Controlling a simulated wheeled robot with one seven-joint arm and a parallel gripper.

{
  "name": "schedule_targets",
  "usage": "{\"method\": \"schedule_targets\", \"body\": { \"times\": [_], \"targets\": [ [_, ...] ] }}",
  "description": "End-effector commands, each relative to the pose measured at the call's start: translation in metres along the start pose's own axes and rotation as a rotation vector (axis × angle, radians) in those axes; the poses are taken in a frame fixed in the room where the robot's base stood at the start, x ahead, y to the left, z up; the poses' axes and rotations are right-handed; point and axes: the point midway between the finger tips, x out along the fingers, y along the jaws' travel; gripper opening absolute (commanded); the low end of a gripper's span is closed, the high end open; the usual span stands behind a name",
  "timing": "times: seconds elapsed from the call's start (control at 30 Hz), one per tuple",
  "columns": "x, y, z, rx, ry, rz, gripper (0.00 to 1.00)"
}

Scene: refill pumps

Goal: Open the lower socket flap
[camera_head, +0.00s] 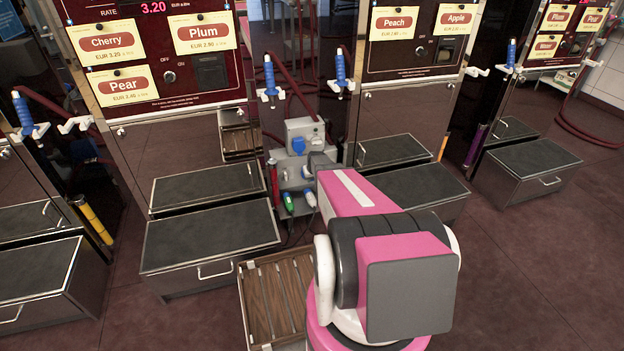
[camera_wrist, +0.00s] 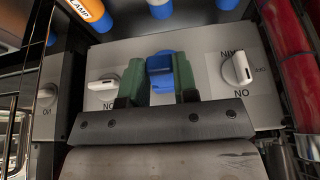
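The lower socket flap is a small blue cover in the wrist view (camera_wrist: 160,72), on a grey panel between two white knobs. Whether the flap is raised at all is hard to tell. In the head view my arm reaches to the lower part of the socket station, and its pink link hides part of it. An upper grey socket box (camera_head: 301,130) with its own blue flap (camera_head: 298,146) stands above.
In the wrist view, the right knob (camera_wrist: 237,68) and left knob (camera_wrist: 102,83) flank the flap, and a red hose (camera_wrist: 288,40) runs close at the right. Coloured plugs hang beneath the station. A wooden slatted crate (camera_head: 275,298) and a grey-topped step (camera_head: 210,236) stand before it.

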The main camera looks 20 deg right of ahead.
Motion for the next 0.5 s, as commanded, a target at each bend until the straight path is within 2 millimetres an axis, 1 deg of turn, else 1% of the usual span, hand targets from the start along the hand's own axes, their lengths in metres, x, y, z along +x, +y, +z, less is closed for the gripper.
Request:
{"method": "schedule_targets", "body": {
  "times": [0.27, 0.5],
  "targets": [
    [-0.002, 0.0, -0.004, -0.002, -0.033, -0.001, 0.0],
    [-0.01, 0.001, -0.014, -0.001, -0.204, -0.001, 0.0]
  ]
}}
